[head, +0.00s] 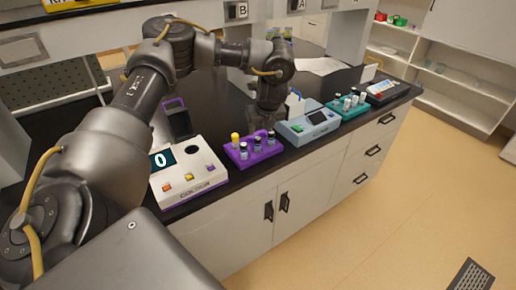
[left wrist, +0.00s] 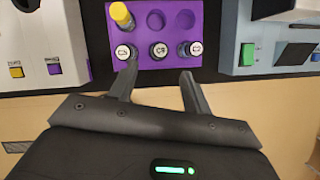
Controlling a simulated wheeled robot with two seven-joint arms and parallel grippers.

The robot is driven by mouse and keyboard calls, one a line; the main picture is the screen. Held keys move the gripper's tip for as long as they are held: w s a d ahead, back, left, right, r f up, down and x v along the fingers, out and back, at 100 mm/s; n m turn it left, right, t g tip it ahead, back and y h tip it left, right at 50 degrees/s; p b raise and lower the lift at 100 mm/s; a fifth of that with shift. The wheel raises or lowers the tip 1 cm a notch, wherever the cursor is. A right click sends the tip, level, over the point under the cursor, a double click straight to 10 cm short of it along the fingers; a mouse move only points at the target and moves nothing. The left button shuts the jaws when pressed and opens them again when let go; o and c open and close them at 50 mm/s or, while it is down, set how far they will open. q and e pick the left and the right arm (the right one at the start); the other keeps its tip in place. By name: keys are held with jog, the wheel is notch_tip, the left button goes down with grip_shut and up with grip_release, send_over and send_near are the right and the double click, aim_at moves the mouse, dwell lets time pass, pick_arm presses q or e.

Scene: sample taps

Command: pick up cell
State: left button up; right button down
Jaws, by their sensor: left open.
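A purple rack (head: 240,161) holds several cells; in the left wrist view the rack (left wrist: 185,38) shows a front row of three dark cells with white labelled tops. These are a left cell (left wrist: 124,52), a middle cell (left wrist: 159,50) and a right cell (left wrist: 194,49). A yellow-capped cell (left wrist: 121,15) stands behind the left one; two holes beside it look empty. My left gripper (head: 264,120) is over the rack, open and empty. In the left wrist view its fingertips (left wrist: 159,72) lie either side of the middle cell's line, apart from each other. My right gripper is not in view.
A white colour meter (head: 205,170) reading 0 stands left of the rack. A blue-grey instrument (head: 298,131) stands close on its right, then a teal rack (head: 350,110) with cells and a dark device (head: 386,90). The counter's front edge is close in front.

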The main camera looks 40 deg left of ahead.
aim_at(258, 139)
pick_arm(q)
jog(key=shift+x, duration=3.2)
jog(key=b+x, duration=0.1)
jog(key=x, duration=0.3)
jog(key=shift+w+a+f, duration=0.1)
jog(key=shift+a+f, duration=0.05)
jog(key=shift+a, duration=0.15)
jog(key=shift+d, duration=0.1)
jog(key=c, duration=0.8)
